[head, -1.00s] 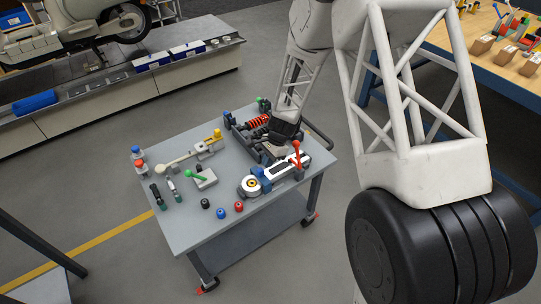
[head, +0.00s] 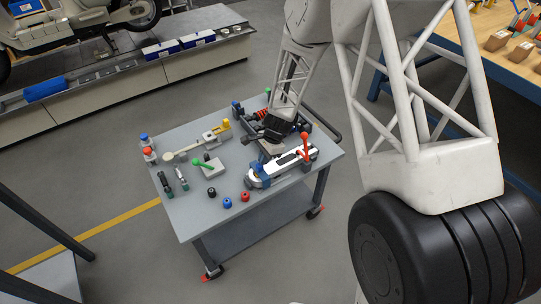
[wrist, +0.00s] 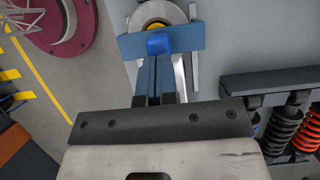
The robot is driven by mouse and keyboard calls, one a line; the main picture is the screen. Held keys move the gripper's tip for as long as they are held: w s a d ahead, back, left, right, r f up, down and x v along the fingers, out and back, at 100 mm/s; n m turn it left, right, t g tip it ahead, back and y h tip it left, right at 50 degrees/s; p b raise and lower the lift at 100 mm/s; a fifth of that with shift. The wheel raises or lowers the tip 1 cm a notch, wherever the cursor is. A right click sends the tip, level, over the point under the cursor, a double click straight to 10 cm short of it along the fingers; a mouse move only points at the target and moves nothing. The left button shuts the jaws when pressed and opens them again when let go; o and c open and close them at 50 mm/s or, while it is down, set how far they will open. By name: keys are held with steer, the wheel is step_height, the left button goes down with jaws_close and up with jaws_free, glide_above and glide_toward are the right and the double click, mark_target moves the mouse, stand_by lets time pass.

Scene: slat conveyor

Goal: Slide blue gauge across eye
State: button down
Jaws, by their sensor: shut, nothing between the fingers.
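The blue gauge is a flat blue plate with a raised blue block in the wrist view (wrist: 190,43); it also shows in the head view (head: 257,171). The eye is a pale metal ring (wrist: 160,12) with a yellow centre. The gauge lies across its near part, leaving the far part and a sliver of yellow in sight. My gripper (wrist: 158,62) is shut and empty, its fingertips close behind the raised block; contact cannot be told. In the head view the eye is mostly hidden by the gauge.
The eye belongs to a white part on the grey cart top (head: 205,225), with a red-handled clamp (head: 304,145) to its right. Red springs (wrist: 306,130) lie right in the wrist view. Blue (head: 227,203) and red (head: 245,197) caps stand in front.

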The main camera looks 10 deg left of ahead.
steer(key=shift+s, duration=0.15)
steer(key=v, duration=1)
steer(key=shift+a, duration=0.15)
stand_by(0.5)
steer(key=shift+w+d+f, duration=0.15)
steer(key=shift+w+d, duration=1.55)
steer(key=shift+d, duration=0.3)
steer(key=x, duration=0.9)
steer(key=shift+s+f, duration=0.1)
steer(key=shift+f, duration=0.3)
steer(key=shift+s+a+f, duration=0.1)
steer(key=shift+s+a, duration=0.9)
steer(key=shift+a, duration=0.05)
steer(key=shift+s+a, duration=0.45)
